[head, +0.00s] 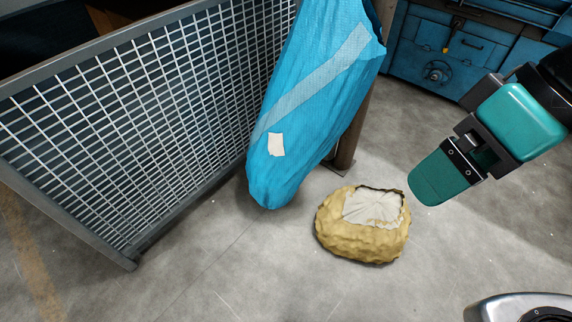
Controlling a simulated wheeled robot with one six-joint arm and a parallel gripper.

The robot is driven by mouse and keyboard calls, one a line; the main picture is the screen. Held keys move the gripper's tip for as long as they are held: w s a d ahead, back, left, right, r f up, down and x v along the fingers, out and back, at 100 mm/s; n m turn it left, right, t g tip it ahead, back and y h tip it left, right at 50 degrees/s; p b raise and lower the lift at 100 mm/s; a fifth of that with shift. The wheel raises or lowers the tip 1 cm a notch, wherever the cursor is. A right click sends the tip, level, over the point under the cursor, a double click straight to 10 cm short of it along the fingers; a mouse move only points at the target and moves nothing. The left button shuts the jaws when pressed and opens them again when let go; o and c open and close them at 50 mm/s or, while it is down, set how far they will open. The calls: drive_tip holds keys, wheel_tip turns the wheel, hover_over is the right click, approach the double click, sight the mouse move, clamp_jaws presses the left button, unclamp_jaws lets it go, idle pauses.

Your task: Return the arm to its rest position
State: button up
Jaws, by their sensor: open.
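My gripper (437,178) is at the right in the head view, at the end of my arm, with a teal pad at its tip. It is open and holds nothing that I can see. It hangs above the floor, up and to the right of a lumpy tan sack (360,245) with a pale top. In the picture the gripper and the sack are apart. The gap between the fingers is largely hidden from this angle.
A blue bag (310,110) hangs by a brown post (350,125) beside a grey mesh barrier (150,120) on the left. A blue machine (440,50) stands at the back right. Concrete floor (240,265) is clear in front of the sack.

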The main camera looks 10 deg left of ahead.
wheel_tip(320, 180, down, 5)
drive_tip(key=shift+b, duration=1.2)
